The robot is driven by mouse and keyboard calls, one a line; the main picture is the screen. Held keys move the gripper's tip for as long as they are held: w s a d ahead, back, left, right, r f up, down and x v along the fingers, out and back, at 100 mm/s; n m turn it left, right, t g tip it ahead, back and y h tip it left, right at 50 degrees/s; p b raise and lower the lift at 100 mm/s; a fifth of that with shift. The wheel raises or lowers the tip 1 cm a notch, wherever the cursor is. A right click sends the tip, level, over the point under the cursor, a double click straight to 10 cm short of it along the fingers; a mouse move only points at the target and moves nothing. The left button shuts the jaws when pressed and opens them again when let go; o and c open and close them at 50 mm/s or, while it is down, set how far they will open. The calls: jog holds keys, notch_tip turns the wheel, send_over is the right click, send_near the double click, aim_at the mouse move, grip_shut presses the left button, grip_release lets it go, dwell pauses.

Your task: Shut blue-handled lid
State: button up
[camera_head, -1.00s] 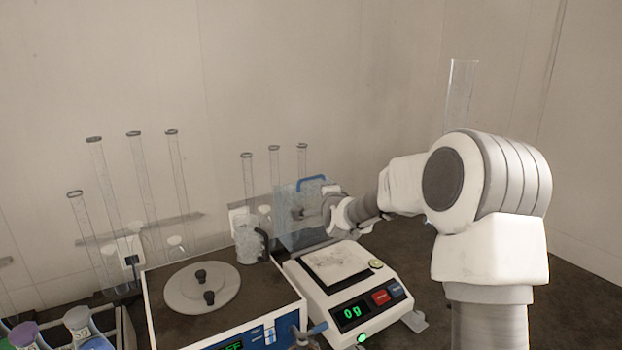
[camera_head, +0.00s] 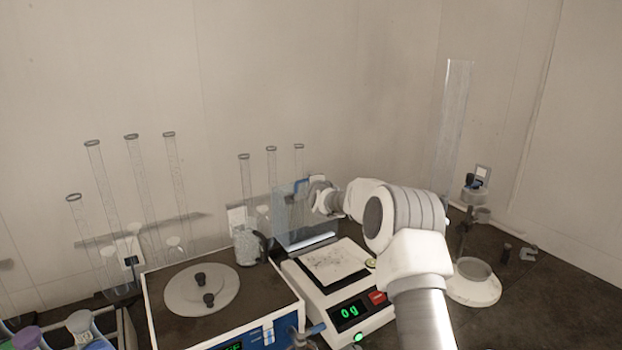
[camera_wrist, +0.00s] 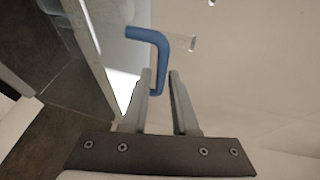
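The clear lid (camera_head: 284,222) of the balance (camera_head: 318,268) stands raised, roughly upright, behind the weighing plate. Its blue handle (camera_head: 299,184) is at the lid's top and partly hidden by my gripper (camera_head: 312,192) in the head view. In the wrist view the bent blue handle (camera_wrist: 159,44) lies just ahead of my gripper (camera_wrist: 160,73). The two fingers are apart with a gap between them. The left fingertip overlaps the handle's lower leg in the picture; I cannot tell whether they touch. Nothing is held.
A brown-topped device with a round grey lid (camera_head: 180,290) stands left of the balance. A glass beaker (camera_head: 246,246) is behind it, and tall glass tubes (camera_head: 175,175) stand along the back wall. A white round-based stand (camera_head: 473,282) is right of my arm.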

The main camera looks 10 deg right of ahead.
jog(key=shift+w+f, duration=0.15)
jog(key=shift+w, duration=0.65)
grip_shut()
dwell(1.0)
